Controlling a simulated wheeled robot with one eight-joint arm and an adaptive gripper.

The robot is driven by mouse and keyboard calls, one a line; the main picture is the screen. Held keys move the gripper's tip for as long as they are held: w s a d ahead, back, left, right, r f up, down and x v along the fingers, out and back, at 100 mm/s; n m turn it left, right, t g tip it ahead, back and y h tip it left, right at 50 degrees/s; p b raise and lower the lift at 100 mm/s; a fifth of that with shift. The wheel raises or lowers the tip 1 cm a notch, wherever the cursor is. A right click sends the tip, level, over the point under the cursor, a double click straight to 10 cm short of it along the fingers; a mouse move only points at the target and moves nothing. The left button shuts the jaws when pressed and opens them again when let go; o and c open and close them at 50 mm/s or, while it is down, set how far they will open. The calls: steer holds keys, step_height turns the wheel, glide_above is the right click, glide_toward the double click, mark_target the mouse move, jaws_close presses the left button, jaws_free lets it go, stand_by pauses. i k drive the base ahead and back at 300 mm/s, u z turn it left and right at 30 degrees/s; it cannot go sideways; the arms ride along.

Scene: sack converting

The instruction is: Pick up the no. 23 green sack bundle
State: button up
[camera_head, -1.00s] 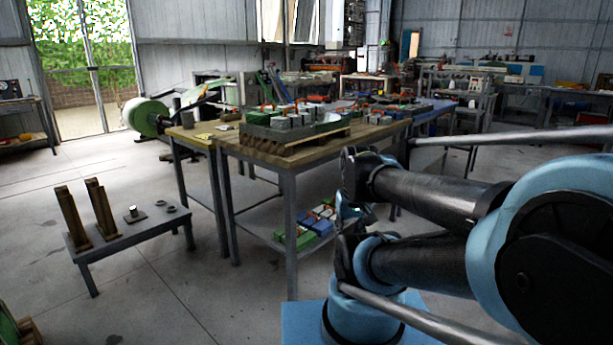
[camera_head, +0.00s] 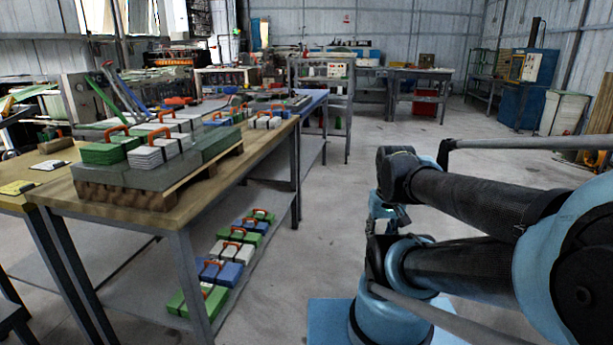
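Several green sack bundles with orange handles are in view, and I cannot read a number on any of them. One green bundle (camera_head: 103,150) lies on a grey block at the near end of the wooden-topped table, beside a white bundle (camera_head: 155,152). Other green bundles lie on the table's lower shelf, one at the near end (camera_head: 203,301) and one farther back (camera_head: 262,216), among blue and white bundles. My folded arm fills the right side of the view. My gripper's fingertips cannot be made out.
The wooden-topped table (camera_head: 190,205) stands at the left with its legs and lower shelf facing me. A grey shelf rack (camera_head: 322,92) stands behind it. Open concrete floor lies between the table and the right wall. A blue cabinet (camera_head: 527,108) stands at the far right.

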mark_target(236, 116)
steer(key=z, duration=0.5)
steer(key=i, duration=2.2)
steer(key=u, duration=0.85)
steer(key=i, duration=1.15)
steer(key=u, duration=0.6)
